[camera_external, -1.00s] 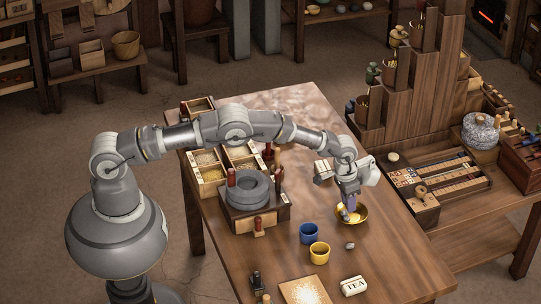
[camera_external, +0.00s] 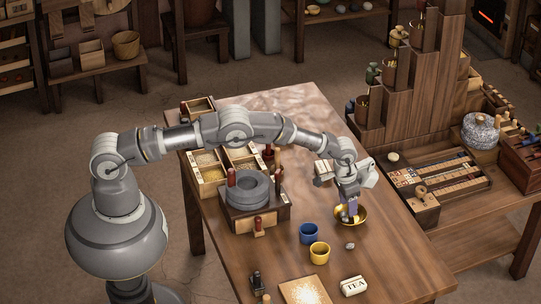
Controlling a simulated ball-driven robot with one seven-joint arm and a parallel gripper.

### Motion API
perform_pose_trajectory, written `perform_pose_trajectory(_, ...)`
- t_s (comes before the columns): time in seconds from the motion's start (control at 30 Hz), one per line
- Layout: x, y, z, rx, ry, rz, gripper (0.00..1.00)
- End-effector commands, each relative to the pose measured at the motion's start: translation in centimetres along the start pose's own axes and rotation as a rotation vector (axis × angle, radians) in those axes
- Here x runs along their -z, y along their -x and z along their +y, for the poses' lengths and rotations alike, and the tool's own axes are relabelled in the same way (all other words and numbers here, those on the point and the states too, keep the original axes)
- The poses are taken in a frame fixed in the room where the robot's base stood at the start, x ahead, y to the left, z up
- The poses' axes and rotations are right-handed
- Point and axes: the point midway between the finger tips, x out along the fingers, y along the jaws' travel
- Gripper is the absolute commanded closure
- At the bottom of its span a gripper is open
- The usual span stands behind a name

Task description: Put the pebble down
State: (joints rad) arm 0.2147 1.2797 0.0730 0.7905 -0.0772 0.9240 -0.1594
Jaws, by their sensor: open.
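A small grey pebble (camera_external: 350,246) lies on the table, just in front of a brass-yellow bowl (camera_external: 362,222). My gripper (camera_external: 349,218) points down at the left side of this bowl, its fingertips over or just inside the rim. It is open. The fingers hide part of the bowl, and I cannot tell whether anything lies inside it. The pebble is apart from the gripper and the bowl.
A blue cup (camera_external: 310,233) and a yellow cup (camera_external: 319,253) stand left of the pebble. A white TEA box (camera_external: 353,286) lies nearer the front. A stone quern (camera_external: 248,190) stands further left. The table's right side is clear.

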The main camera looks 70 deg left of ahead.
Motion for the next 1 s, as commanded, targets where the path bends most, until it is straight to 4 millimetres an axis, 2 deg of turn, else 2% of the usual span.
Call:
perform_pose_trajectory(0.03,0.2,1.4,0.1,-0.001,0.0,0.004,0.45)
perform_pose_trajectory(0.2,0.2,5.5,0.1,-0.001,0.0,0.004,0.45)
perform_pose_trajectory(0.4,0.1,9.8,0.1,-0.001,0.0,0.004,0.45)
perform_pose_trajectory(0.6,0.1,11.7,0.0,-0.001,0.0,0.002,0.45)
perform_pose_trajectory(0.87,0.1,11.9,0.0,-0.001,0.0,0.003,0.45)
perform_pose_trajectory(0.93,0.5,13.1,-0.1,-0.004,0.001,0.021,0.45)
perform_pose_trajectory(0.97,0.9,14.2,-0.3,-0.007,0.002,0.039,0.45)
perform_pose_trajectory(1.0,1.6,16.3,-0.6,-0.013,0.003,0.07,0.45)
